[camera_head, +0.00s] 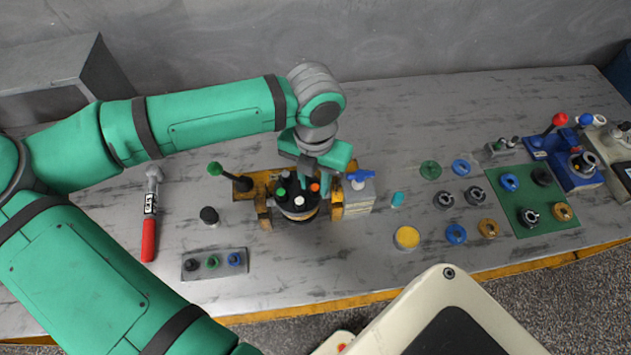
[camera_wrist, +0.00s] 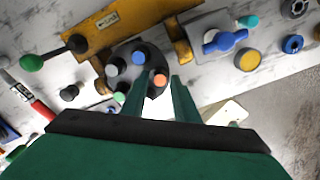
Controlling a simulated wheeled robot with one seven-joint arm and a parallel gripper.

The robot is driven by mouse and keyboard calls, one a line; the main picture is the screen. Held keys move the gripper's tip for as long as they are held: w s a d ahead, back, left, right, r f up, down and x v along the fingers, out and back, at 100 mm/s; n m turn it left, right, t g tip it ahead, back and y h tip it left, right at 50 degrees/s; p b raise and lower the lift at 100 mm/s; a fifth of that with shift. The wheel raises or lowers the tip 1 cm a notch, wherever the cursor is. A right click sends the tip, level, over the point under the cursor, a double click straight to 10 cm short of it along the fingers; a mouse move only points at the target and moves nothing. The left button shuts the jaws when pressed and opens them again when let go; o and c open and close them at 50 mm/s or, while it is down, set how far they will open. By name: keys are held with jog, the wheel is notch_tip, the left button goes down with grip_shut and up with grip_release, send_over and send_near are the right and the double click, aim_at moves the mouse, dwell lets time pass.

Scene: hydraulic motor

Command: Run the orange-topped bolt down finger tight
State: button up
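The orange-topped bolt (camera_head: 315,187) stands in the dark round motor (camera_head: 297,214), at the right side of its top. The bolt's orange head also shows in the wrist view (camera_wrist: 159,79). My gripper (camera_head: 317,181) points down over the motor from above. In the wrist view its two fingers (camera_wrist: 160,76) are apart, with the orange head between their tips in the picture and a gap visible to the right finger. Whether the tips are level with the head cannot be told. Several other bolts with blue, green and grey tops stand around the motor's face.
A yellow fixture (camera_head: 262,181) holds the motor, with a green-knobbed lever (camera_head: 214,168) at left and a blue-handled clamp (camera_head: 360,176) at right. A red-handled wrench (camera_head: 149,235) and a small bolt tray (camera_head: 213,265) lie left. Loose round parts and a green mat (camera_head: 524,184) lie right.

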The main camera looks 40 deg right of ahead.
aim_at(315, 187)
jog(key=shift+r, duration=3.6)
